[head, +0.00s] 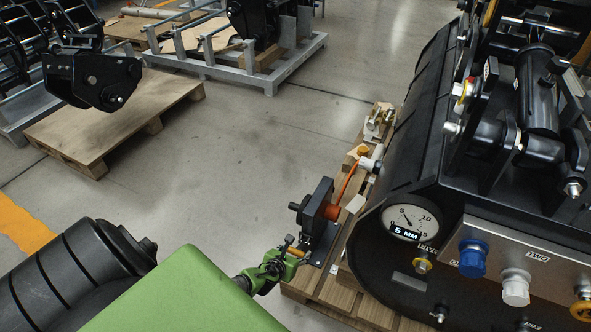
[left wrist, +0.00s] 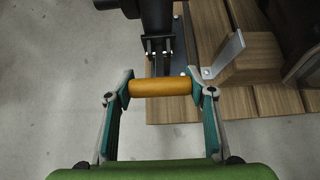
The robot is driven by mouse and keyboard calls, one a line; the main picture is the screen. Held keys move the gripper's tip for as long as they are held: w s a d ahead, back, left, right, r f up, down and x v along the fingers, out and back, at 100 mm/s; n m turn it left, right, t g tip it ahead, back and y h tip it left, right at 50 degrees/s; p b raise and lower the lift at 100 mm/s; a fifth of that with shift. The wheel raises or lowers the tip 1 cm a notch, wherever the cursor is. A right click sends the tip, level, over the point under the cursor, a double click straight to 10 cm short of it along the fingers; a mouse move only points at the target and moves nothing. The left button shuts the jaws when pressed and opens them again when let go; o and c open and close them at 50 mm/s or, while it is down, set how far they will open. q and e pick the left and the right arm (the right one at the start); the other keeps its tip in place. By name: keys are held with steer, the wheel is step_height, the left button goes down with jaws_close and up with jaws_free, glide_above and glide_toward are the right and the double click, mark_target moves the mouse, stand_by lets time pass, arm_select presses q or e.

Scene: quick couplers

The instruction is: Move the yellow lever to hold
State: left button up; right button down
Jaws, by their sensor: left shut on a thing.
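The yellow lever (left wrist: 160,88) is an orange-yellow bar lying across the left wrist view, with its ends between the two fingers of my left gripper (left wrist: 163,89). The fingers are shut on it. In the head view the lever (head: 297,252) is small and partly covered by the left gripper (head: 283,258). It sits at the near side of a black bracket (head: 318,207) with a dark plate, mounted on a pallet. Lever position marks cannot be made out. My right gripper is out of view.
A large black machine with a gauge (head: 410,221) and blue (head: 473,258) and white (head: 514,288) knobs stands close on the right. Wooden pallet boards (head: 335,290) lie below.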

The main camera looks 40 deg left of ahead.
arm_select(q)
steer(key=shift+w+a+r, duration=0.25)
steer(key=shift+w+r, duration=0.15)
steer(key=shift+w, duration=0.05)
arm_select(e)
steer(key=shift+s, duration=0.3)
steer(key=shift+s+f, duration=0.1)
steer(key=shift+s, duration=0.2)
arm_select(q)
steer(key=o, duration=1.6)
steer(key=shift+c, duration=0.2)
steer(key=shift+o, duration=0.4)
steer(key=shift+s+d+f, duration=0.15)
steer(key=shift+s+f, duration=0.05)
steer(key=shift+s, duration=0.05)
steer(key=shift+s+d+r, duration=0.1)
steer(key=shift+s+r, duration=0.2)
steer(key=shift+s, duration=0.15)
steer(key=v, duration=1.1)
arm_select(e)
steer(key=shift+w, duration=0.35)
arm_select(q)
steer(key=shift+w, duration=0.1)
